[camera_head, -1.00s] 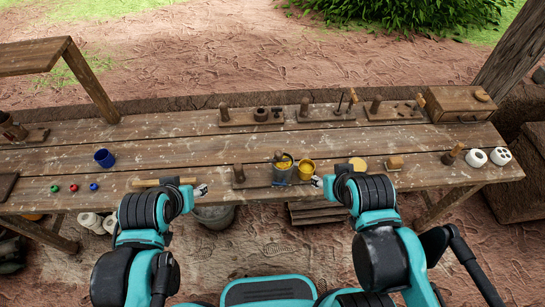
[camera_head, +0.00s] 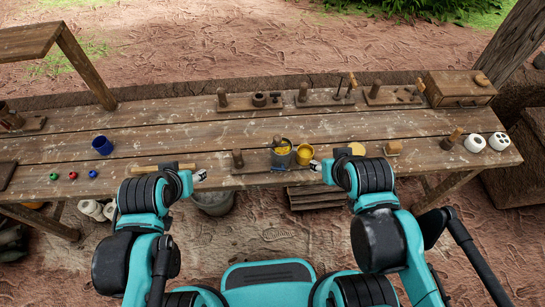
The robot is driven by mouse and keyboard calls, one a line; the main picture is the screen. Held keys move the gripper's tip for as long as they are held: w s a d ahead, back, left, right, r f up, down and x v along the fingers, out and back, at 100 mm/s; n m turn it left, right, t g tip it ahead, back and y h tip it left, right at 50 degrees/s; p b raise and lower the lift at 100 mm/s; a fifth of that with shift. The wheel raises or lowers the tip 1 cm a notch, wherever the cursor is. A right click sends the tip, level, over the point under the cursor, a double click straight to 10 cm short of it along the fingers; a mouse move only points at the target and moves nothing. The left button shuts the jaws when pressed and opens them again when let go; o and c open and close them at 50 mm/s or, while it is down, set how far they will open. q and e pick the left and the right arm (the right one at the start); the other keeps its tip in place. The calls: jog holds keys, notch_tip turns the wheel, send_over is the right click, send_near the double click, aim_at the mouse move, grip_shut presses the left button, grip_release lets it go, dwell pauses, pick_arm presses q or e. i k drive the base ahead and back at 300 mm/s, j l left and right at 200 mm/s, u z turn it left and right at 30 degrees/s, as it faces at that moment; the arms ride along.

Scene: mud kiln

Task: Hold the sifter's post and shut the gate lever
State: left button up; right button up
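A small wooden post on a base (camera_head: 238,159) stands at the table's front edge, left of a grey cup (camera_head: 281,160) with yellow stuff in it. These may be the sifter's parts, but they are too small to tell, and I cannot make out a gate lever. My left gripper (camera_head: 200,176) is at the front edge, left of the post and apart from it. My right gripper (camera_head: 316,166) is just right of and in front of a yellow cup (camera_head: 304,154) that stands beside the grey one. Both grippers' fingers are too small to read.
A blue cup (camera_head: 102,145) and several small coloured balls (camera_head: 73,175) are at left. The table's middle is clear.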

aim_at(282, 168)
jog(key=j+z, duration=0.35)
jog(key=k+j+z, duration=0.15)
jog(key=j+z, duration=0.2)
jog(key=j, duration=0.15)
jog(key=k+j+z, duration=0.15)
jog(key=j+z, duration=0.2)
jog(key=k+j+z, duration=0.2)
jog(key=j+z, duration=0.15)
jog(key=j, duration=0.1)
